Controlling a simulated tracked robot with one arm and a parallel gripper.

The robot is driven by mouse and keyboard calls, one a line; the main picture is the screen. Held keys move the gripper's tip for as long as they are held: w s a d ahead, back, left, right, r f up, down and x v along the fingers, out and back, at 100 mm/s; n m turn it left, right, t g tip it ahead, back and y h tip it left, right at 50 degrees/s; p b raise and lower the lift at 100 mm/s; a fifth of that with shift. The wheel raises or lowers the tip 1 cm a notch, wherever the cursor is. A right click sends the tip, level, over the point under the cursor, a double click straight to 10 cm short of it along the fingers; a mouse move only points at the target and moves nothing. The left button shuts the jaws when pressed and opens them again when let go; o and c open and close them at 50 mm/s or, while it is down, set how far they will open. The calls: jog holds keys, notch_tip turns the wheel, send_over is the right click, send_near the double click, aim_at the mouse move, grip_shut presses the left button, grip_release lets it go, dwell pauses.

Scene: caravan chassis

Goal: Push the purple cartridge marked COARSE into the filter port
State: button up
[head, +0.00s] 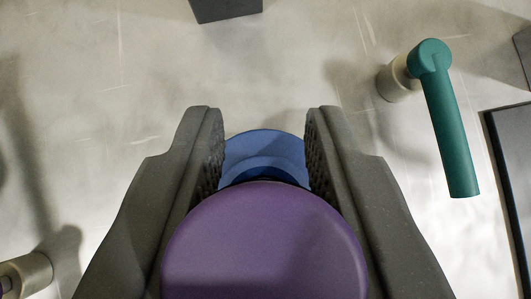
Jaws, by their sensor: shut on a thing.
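The purple cartridge (264,245) is held between the two dark grey fingers of my gripper (265,122). Its round, smooth end faces the camera and fills the bottom middle of the head view. No COARSE mark shows on this face. A blue round part (265,147) shows just beyond the cartridge, between the fingertips, and may be the filter port. The cartridge hides its lower portion. I cannot tell whether the cartridge touches it or has entered it.
A teal lever handle (452,125) on a pale round stub (398,84) stands to the right. A dark block (226,8) is at the top edge. A dark-framed panel (512,165) is at the right edge. A pale cylinder (27,273) is at lower left. The pale surface between is bare.

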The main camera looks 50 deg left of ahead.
jog(key=shift+f+b, duration=0.75)
jog(key=shift+f, duration=0.3)
jog(key=o, duration=1.1)
jog(key=shift+r, duration=0.1)
jog(key=p+v, duration=0.1)
jog(key=v, duration=1.2)
jog(key=shift+s+d+r, duration=0.15)
jog(key=shift+s+d, duration=0.05)
jog(key=shift+d, duration=0.05)
